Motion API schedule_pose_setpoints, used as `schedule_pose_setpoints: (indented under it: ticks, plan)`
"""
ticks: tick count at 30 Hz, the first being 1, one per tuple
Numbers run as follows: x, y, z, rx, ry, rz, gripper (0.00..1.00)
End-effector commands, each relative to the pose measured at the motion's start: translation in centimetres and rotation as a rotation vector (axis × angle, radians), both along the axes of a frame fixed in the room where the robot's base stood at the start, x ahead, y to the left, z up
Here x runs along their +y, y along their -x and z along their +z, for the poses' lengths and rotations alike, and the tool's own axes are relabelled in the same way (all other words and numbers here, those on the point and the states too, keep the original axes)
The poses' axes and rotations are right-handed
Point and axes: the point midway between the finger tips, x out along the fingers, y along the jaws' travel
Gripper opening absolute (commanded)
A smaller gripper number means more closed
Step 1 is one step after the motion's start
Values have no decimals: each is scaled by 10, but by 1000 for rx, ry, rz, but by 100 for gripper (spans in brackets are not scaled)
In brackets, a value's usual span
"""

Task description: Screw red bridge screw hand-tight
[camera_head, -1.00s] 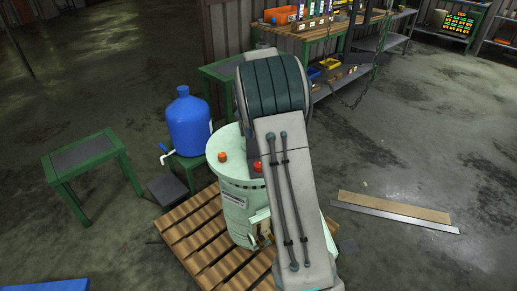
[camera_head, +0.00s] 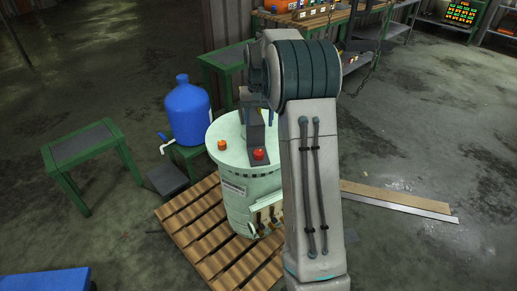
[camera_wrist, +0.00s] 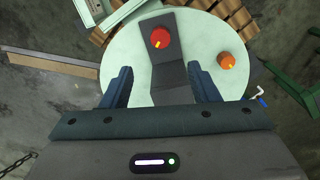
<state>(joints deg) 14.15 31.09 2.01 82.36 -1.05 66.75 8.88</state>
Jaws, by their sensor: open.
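The red bridge screw (camera_head: 258,154) sits on the end of a dark grey bridge (camera_head: 256,133) on top of the pale green drum (camera_head: 228,160). In the wrist view the red screw (camera_wrist: 160,38), with a yellow mark, lies ahead of and between my fingertips. My gripper (camera_wrist: 159,82) is open and empty, its two blue fingers apart over the bridge and not touching the screw. An orange knob (camera_head: 222,145) is on the drum lid, left of the screw; it also shows at right in the wrist view (camera_wrist: 227,61). In the head view my arm partly covers the drum.
The drum stands on a wooden pallet (camera_head: 187,219). A blue water jug (camera_head: 187,112) with a white tap stands on a green stand behind left. A green table (camera_head: 80,150) is at left. Planks (camera_head: 395,200) lie on the floor at right.

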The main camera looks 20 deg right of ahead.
Motion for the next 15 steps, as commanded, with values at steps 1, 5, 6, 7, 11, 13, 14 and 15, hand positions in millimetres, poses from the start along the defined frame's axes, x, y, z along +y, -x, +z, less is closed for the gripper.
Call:
schedule_pose_setpoints:
  ticks: [1, 5, 6, 7, 11, 13, 14, 15]
  plan:
    - [-1, 0, -1, -2, 1, 32, 55]
    - [0, 0, -7, -2, 1, 68, 55]
    - [0, 0, -11, -1, 1, 68, 55]
    - [0, 0, -16, -1, 1, 67, 55]
    - [0, 0, -41, 1, 0, 66, 55]
    - [0, 1, -57, 1, 0, 66, 55]
    - [0, 1, -63, 2, 0, 66, 55]
    - [0, 0, -72, 1, 0, 65, 55]
